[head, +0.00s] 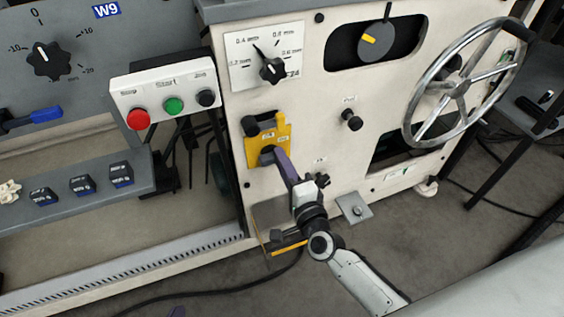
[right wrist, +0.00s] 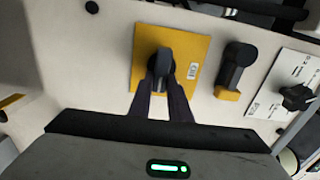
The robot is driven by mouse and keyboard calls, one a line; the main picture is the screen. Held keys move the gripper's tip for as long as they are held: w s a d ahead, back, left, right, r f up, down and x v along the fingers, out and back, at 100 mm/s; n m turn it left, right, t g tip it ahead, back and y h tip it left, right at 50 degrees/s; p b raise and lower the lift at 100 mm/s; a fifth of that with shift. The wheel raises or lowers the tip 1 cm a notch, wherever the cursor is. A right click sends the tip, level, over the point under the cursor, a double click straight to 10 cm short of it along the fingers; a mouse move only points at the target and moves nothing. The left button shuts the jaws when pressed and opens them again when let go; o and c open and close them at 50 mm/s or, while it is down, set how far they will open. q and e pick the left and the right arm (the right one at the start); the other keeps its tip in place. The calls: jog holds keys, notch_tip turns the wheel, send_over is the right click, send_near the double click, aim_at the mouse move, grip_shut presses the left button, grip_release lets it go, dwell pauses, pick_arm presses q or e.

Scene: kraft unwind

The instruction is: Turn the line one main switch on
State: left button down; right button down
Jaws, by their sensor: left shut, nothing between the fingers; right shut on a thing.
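The main switch is a black rotary handle (right wrist: 161,62) on a yellow plate (right wrist: 142,75) on the cream machine front. The yellow plate also shows in the head view (head: 284,146), below the white dial panel. My right gripper (head: 273,160) reaches up to the switch from the lower right and is shut on the handle. Its two dark fingers (right wrist: 161,88) lie on either side of the handle in the right wrist view. The fingers partly hide the handle, and I cannot read its marks.
A black-and-yellow fitting (right wrist: 232,72) sits beside the plate. A white box (head: 165,90) with red, green and black buttons stands to the left. A black knob (head: 350,119) and a handwheel (head: 460,88) are to the right. A bracketed tray (head: 275,215) is below.

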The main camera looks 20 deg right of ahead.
pick_arm(q)
jog(key=shift+w+d+r, duration=0.1)
jog(key=shift+w, duration=0.35)
pick_arm(e)
jog(key=c, duration=1.6)
grip_release()
jog(key=shift+c, duration=0.2)
pick_arm(q)
jog(key=shift+s, duration=0.2)
jog(key=shift+s+a+r+p, duration=0.15)
jog(key=shift+s+a+p, duration=0.1)
jog(key=shift+p, duration=0.45)
pick_arm(e)
jog(key=s, duration=1)
jog(key=shift+s+d, duration=0.15)
jog(key=shift+s, duration=0.05)
